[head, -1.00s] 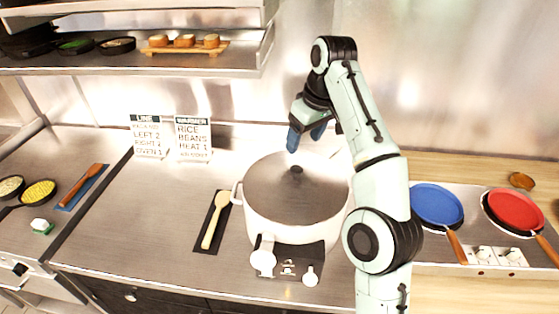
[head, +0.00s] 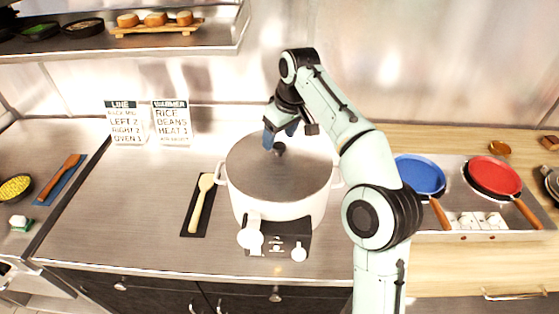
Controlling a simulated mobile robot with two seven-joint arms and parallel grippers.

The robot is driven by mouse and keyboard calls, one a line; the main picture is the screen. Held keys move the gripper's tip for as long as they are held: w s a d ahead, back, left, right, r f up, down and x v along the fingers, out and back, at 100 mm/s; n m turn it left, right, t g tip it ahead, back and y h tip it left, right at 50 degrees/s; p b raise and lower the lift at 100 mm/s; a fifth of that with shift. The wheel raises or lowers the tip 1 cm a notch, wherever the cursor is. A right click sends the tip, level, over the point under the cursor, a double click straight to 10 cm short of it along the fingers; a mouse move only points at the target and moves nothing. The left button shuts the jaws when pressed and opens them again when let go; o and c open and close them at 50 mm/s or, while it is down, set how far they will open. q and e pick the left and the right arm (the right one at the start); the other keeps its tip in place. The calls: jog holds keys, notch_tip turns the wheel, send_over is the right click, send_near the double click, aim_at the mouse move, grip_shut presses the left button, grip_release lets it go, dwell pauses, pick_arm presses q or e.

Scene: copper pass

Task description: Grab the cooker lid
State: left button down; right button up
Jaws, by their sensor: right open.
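The cooker lid (head: 272,178) is a grey, slightly domed disc with a dark knob (head: 279,148) at its middle. It sits on the white cooker (head: 280,208), which has side handles and a front panel with knobs. My right gripper (head: 280,137) has blue fingers and is open. Its fingers are at the lid's knob, one to the left of it and one behind or to its right. I cannot tell whether they touch the knob. My left gripper is not in view.
A wooden spoon (head: 201,203) lies on a dark mat left of the cooker. Two signs (head: 172,122) stand behind on the counter. A blue pan (head: 419,175) and a red pan (head: 494,176) are at right. A shelf (head: 120,42) overhangs at upper left.

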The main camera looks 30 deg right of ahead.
aim_at(279, 145)
jog(key=x, duration=0.1)
jog(key=b+x, duration=0.1)
jog(key=x, duration=0.2)
jog(key=shift+s+d+f, duration=0.15)
jog(key=shift+d+f, duration=0.2)
jog(key=shift+f, duration=0.05)
jog(key=shift+s+f, duration=0.1)
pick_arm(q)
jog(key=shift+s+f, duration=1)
pick_arm(e)
jog(key=shift+w, duration=0.25)
jog(key=c, duration=0.9)
grip_shut()
jog(key=shift+s, duration=0.1)
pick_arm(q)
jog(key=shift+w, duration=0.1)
pick_arm(e)
jog(key=shift+r, duration=0.2)
